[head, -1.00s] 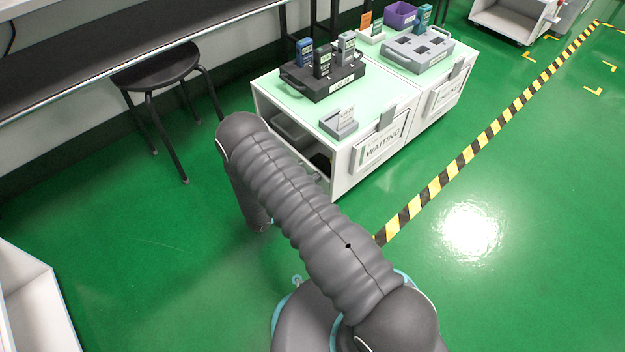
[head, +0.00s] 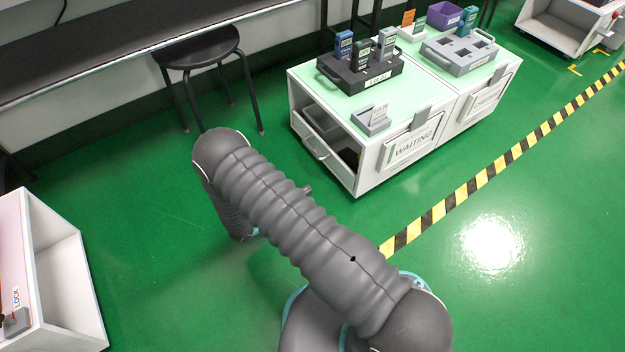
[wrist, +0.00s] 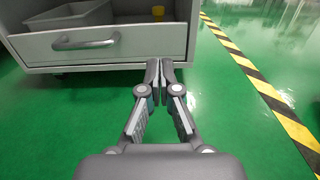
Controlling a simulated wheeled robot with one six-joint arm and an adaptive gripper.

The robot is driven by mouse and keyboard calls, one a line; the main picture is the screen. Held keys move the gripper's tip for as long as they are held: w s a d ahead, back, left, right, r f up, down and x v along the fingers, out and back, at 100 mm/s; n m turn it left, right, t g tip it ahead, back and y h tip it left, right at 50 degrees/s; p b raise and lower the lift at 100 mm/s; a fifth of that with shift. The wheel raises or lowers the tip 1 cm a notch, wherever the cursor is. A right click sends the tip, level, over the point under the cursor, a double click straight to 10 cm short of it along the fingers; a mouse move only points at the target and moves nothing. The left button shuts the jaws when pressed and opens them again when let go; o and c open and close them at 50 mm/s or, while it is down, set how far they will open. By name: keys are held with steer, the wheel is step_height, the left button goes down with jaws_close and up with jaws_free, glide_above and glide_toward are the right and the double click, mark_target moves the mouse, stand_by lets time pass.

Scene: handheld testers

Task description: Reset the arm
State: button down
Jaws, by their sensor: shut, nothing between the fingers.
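My gripper (wrist: 160,80) shows in the wrist view, with its fingertips together and nothing between them. It hangs over the green floor in front of a white cabinet with a drawer (wrist: 75,43). In the head view my arm folds down over the floor, and my gripper is hidden behind it. The white cabinet (head: 385,155) stands behind and to the right of my arm. On it are a black rack (head: 358,78) with several testers, and a small grey holder (head: 371,122) with a card. A grey rack (head: 463,52) stands farther back.
A black stool (head: 197,48) stands by the dark bench (head: 90,60) at the back left. A white open box (head: 60,270) is at the lower left. Yellow-black tape (head: 480,180) crosses the floor at right. The green floor (head: 540,290) is clear there.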

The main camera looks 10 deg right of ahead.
steer(key=shift+s+a, duration=0.1)
steer(key=s+d+r+m+g+y, duration=0.1)
steer(key=s+d+m+g, duration=0.3)
steer(key=s+g, duration=0.5)
steer(key=s+r+m+y+p, duration=0.15)
steer(key=r+m+y, duration=0.25)
steer(key=r, duration=0.6)
steer(key=s+a+r+m+g+y+p, duration=0.1)
steer(key=s+r+m+y, duration=0.3)
steer(key=r, duration=0.5)
steer(key=s+r+m+y+p, duration=0.2)
steer(key=r+m+y, duration=0.25)
steer(key=r, duration=0.55)
steer(key=s+d+r+m+t+y+p, duration=0.1)
steer(key=s+d+r+m+t+p, duration=0.1)
steer(key=r, duration=0.9)
steer(key=s+d+r+m+t+y+p, duration=0.1)
steer(key=s+d+r+m+t, duration=0.4)
steer(key=r, duration=0.7)
steer(key=shift+d+p, duration=0.15)
steer(key=shift+p, duration=0.65)
